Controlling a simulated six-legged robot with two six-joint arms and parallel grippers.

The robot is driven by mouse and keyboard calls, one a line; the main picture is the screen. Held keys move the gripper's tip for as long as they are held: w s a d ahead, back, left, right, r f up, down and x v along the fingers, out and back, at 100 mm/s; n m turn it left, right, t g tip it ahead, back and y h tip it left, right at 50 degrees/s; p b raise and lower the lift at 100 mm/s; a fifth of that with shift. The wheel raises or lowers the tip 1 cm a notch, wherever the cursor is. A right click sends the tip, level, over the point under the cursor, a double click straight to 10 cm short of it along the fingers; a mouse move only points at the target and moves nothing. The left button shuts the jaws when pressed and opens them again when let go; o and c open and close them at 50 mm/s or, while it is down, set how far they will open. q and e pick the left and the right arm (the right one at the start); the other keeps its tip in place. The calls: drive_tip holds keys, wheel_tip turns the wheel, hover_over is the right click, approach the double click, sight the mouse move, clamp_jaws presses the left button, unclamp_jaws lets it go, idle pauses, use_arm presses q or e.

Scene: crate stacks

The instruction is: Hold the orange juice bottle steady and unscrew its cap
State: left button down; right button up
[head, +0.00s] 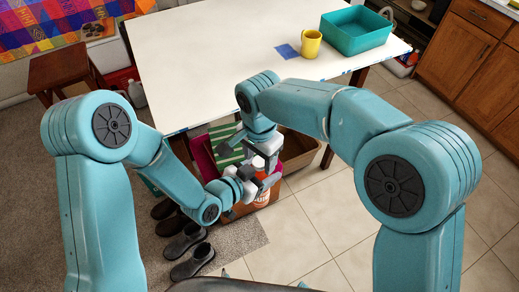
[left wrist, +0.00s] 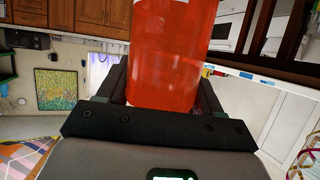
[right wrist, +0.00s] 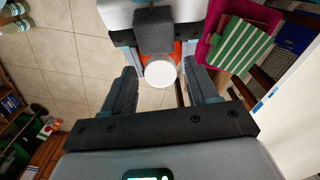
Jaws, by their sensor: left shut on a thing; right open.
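The orange juice bottle (head: 260,176) has an orange-red body and is held upright in front of the table. My left gripper (head: 252,188) is shut around its body; in the left wrist view the bottle (left wrist: 170,55) fills the space between the fingers. The white cap (right wrist: 160,72) shows from above in the right wrist view. My right gripper (right wrist: 160,92) is open, with its fingers on either side of the cap and apart from it. In the head view my right gripper (head: 266,150) is just above the bottle and partly hides its top.
The white table (head: 200,80) carries a yellow mug (head: 311,44), a blue cloth (head: 287,51) and a teal bin (head: 356,42). A brown crate (head: 300,148) and a magenta crate (right wrist: 212,40) with a green striped item stand near the bottle. Shoes (head: 183,242) lie on the rug.

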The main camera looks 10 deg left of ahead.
clamp_jaws()
drive_tip(key=shift+n, duration=1.7)
drive_tip(key=shift+o, duration=0.2)
unclamp_jaws()
drive_tip(key=shift+r, duration=0.1)
